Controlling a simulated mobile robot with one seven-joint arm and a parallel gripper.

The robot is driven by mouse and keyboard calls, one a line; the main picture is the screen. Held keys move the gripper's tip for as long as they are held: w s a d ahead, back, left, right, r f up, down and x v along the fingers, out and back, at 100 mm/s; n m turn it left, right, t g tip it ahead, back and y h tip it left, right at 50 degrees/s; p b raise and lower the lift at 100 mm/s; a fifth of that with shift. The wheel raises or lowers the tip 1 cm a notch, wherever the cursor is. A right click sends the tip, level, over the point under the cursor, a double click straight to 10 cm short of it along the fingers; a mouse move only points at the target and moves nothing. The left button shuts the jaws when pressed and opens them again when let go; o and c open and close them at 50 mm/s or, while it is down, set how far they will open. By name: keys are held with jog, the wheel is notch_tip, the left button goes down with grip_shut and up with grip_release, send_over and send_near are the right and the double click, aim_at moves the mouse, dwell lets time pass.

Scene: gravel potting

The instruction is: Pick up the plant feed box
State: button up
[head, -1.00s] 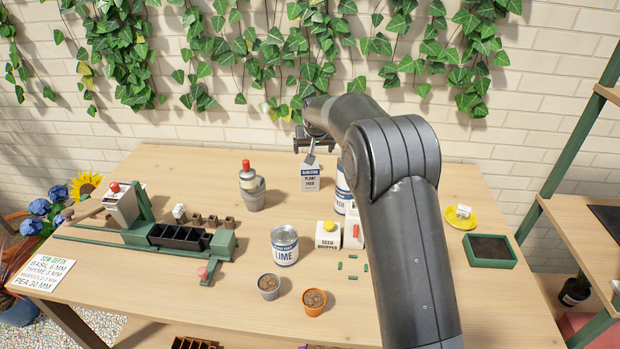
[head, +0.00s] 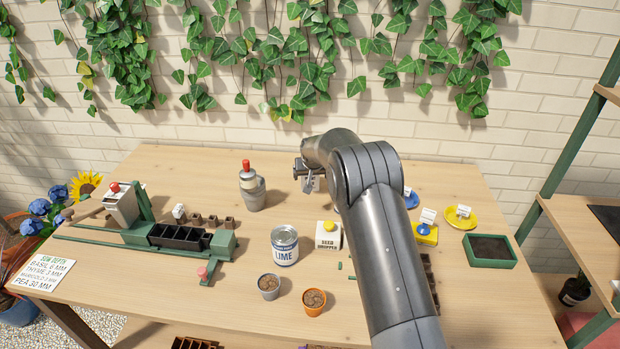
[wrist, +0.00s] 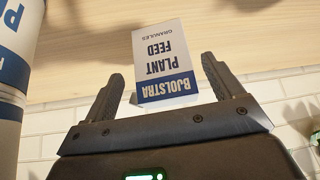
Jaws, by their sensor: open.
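The plant feed box (wrist: 166,60) is a white and blue carton lettered "BJOLSTRA PLANT FEED GRANULES". It appears upside down in the wrist view, in the gap between the two fingers of my gripper (wrist: 162,72). The fingers are spread apart, one on each side of the box, with a visible gap to it. In the head view my gripper (head: 308,174) is over the back of the table at the box's place, and it and my arm hide most of the box.
A white and blue canister (wrist: 14,75) stands close beside the box in the wrist view. A grey bottle with a red cap (head: 252,190), a lime tin (head: 285,247) and a seed dropper box (head: 328,236) stand nearby. The brick wall is close behind.

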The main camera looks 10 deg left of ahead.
jog(key=shift+x, duration=1.85)
jog(key=shift+a, duration=0.15)
jog(key=c, duration=1.2)
